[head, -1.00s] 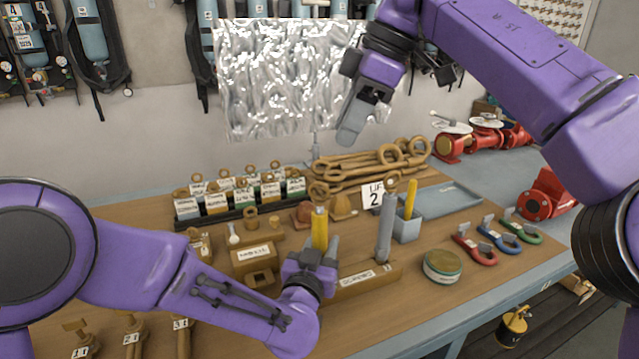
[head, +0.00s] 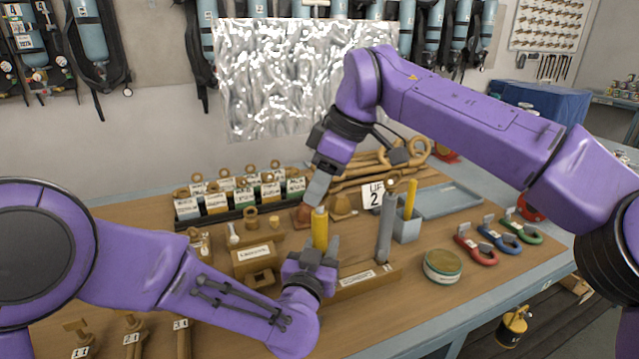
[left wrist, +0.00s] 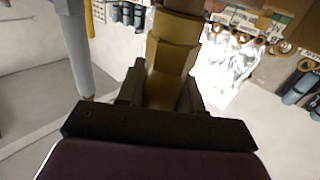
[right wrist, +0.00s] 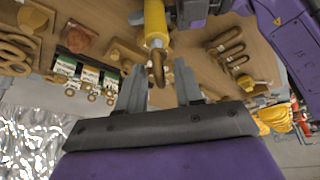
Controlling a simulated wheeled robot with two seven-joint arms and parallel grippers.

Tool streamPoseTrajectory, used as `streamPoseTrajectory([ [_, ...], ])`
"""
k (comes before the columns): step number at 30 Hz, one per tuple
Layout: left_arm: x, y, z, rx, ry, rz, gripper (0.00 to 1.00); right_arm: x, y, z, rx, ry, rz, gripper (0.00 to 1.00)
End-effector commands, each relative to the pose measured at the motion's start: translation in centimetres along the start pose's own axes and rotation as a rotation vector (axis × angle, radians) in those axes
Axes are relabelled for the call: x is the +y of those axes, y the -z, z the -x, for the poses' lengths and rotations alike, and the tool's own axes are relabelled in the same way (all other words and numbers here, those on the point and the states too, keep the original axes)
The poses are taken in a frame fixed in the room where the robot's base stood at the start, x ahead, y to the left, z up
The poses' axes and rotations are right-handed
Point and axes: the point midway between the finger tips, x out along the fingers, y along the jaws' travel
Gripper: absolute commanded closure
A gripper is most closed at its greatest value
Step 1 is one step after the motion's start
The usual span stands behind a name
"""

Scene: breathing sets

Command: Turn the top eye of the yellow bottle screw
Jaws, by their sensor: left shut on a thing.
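The yellow bottle screw (head: 320,229) stands upright above the bench. My left gripper (head: 319,254) is shut around its lower part; the left wrist view shows the fingers on either side of its brass-coloured body (left wrist: 167,62). My right gripper (head: 318,190) points down just above its top. In the right wrist view the right fingers (right wrist: 160,80) are open, with the top eye (right wrist: 158,67) in the gap near their tips, apart from both fingers. In the head view the right gripper hides the eye.
A grey upright cylinder (head: 385,230) stands close right of the bottle screw. A grey-blue cup (head: 407,227) holds a yellow rod. Labelled boxes (head: 240,195) stand at the back left. A round tin (head: 442,265) and coloured shackles (head: 497,238) lie to the right.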

Motion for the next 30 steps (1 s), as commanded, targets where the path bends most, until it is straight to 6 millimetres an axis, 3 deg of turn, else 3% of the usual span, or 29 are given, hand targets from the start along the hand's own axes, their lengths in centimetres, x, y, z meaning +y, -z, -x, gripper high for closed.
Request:
streamPoseTrajectory([
  [5, -0.01, -0.02, 0.00, 0.000, 0.000, 0.000, 1.00, 0.01, -0.01, -0.01, 0.000, 0.000, 0.000, 0.68],
  [8, -0.01, -0.02, 0.00, 0.000, 0.000, 0.000, 1.00, 0.00, -0.01, 0.00, 0.000, 0.000, 0.000, 1.00],
  [20, 0.00, -0.02, 0.00, 0.000, 0.000, 0.000, 1.00, 0.02, 0.00, -0.03, -0.002, 0.015, 0.038, 1.00],
  [30, 0.00, -0.01, 0.00, 0.000, 0.000, 0.000, 1.00, 0.04, 0.01, -0.11, -0.003, 0.103, 0.243, 1.00],
])
